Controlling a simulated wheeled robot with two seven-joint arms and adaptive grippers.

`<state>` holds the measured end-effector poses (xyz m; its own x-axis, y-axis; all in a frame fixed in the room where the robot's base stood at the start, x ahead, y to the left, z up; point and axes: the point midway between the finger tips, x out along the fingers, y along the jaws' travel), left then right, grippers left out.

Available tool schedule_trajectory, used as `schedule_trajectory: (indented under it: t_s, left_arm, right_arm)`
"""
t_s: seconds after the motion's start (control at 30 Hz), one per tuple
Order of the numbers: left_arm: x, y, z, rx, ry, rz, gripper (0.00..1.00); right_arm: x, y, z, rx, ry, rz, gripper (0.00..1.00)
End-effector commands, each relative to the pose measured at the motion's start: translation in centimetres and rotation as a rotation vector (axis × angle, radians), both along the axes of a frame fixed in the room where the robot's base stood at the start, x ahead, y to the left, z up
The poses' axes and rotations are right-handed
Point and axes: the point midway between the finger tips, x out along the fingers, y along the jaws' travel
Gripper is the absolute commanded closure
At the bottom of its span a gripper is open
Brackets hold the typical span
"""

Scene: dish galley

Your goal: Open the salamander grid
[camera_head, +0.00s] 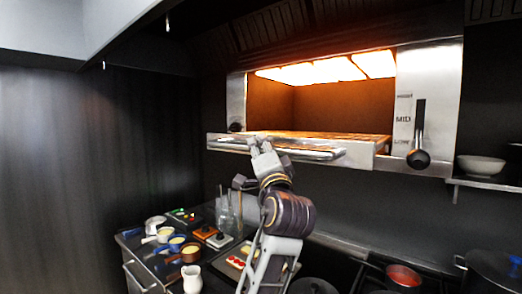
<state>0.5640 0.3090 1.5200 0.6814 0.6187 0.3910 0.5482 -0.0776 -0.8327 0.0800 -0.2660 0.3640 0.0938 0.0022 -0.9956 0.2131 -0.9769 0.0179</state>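The salamander grid (330,139) is a flat rack in the lit, orange-glowing opening of the salamander (427,75). Its front stands out past the housing, and a metal handle bar (315,154) runs along it. The hand hides a short piece of the bar. My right gripper is not in view.
A bowl (481,165) sits on a shelf at right. Below left, a counter holds small pots, a white jug (192,279) and bottles. Pots stand at lower right, one with red contents (404,276).

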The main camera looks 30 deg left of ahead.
Motion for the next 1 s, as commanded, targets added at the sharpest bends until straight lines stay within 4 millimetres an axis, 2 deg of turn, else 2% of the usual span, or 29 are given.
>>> schedule_trajectory:
  t_s: [0.37, 1.0]
  left_arm:
    - [-1.2, -1.2, -0.7, 0.001, 0.0, -0.002, 0.7]
    - [-7.1, -6.6, -4.2, 0.0, 0.002, -0.001, 0.7]
  right_arm:
    - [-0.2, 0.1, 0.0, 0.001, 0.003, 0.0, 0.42]
    - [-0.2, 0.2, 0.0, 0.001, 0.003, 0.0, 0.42]
